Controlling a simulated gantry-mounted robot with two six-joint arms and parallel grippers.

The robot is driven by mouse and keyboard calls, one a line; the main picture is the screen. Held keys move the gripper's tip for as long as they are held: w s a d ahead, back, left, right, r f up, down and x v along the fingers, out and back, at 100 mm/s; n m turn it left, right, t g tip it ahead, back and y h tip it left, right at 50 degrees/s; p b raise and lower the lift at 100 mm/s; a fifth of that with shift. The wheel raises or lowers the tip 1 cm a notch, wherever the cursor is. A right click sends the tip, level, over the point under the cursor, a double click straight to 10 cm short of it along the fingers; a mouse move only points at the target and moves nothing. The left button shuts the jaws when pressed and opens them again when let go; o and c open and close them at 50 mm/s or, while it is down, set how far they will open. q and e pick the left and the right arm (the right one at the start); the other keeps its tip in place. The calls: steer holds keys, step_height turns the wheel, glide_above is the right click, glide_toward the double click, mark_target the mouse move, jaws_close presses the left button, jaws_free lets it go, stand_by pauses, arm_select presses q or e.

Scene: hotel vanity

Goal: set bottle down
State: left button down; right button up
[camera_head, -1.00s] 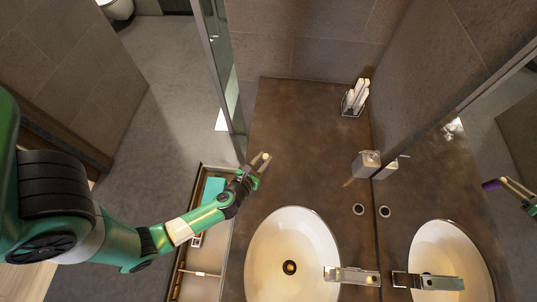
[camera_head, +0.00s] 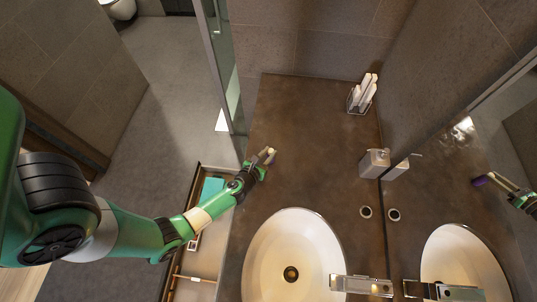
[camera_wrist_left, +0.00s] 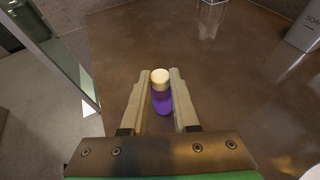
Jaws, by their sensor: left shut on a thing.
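A small purple bottle with a cream cap (camera_wrist_left: 160,79) shows between the fingers in the left wrist view. My left gripper (camera_head: 267,156) is shut on the bottle near the left edge of the brown countertop (camera_head: 300,125). It also shows in the left wrist view (camera_wrist_left: 159,100), with one finger on each side of the bottle. The fingers and cap hide much of the bottle in the head view. I cannot tell whether its base touches the counter. My right gripper is not in view.
A white sink (camera_head: 292,262) with a faucet (camera_head: 361,286) lies nearer. A soap dispenser (camera_head: 374,163) stands by the mirror on the right. The counter's middle is clear. An open drawer (camera_head: 205,255) is at left.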

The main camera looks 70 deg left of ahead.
arm_select(q)
steer(key=shift+f, duration=0.15)
steer(key=c, duration=0.7)
jaws_free()
steer(key=shift+r, duration=0.35)
steer(key=p+v, duration=0.1)
steer(key=v, duration=1.1)
steer(key=shift+p, duration=0.35)
